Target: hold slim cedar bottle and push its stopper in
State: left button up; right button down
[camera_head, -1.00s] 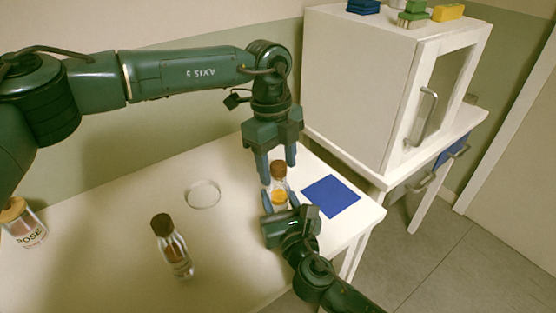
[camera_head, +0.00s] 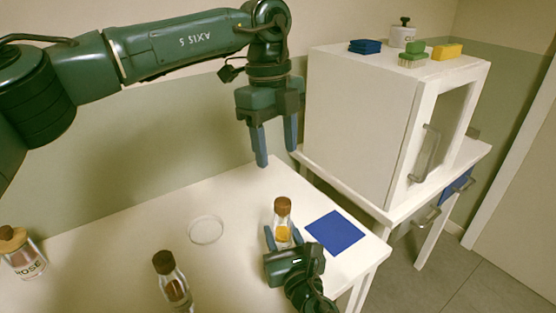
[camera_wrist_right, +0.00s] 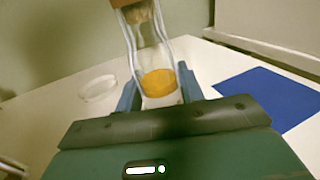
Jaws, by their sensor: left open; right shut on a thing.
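The slim cedar bottle (camera_head: 283,234) is clear glass with orange contents and stands upright at the table's right part; no label is readable. Its brown stopper (camera_head: 283,204) sits on the neck, and in the right wrist view the stopper's lower part (camera_wrist_right: 138,14) shows inside the glass neck. My right gripper (camera_head: 283,241) is shut around the lower part of the bottle; its blue fingers flank the glass (camera_wrist_right: 155,55) in the wrist view. My left gripper (camera_head: 277,156) is open and empty, pointing down above the stopper, clear of it.
A blue mat (camera_head: 335,232) lies right of the bottle. A clear round dish (camera_head: 206,229), another brown-stoppered bottle (camera_head: 175,291) and a ROSE jar (camera_head: 24,258) stand to the left. A white cabinet (camera_head: 362,120) stands behind at the right. The table between dish and jar is bare.

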jog(key=c, duration=0.8)
grip_release()
jog(key=v, duration=1.2)
jog(key=shift+s+d, duration=0.1)
jog(key=shift+s, duration=0.1)
jog(key=shift+s+d, duration=0.1)
jog(key=shift+s, duration=0.3)
jog(key=shift+r, duration=0.15)
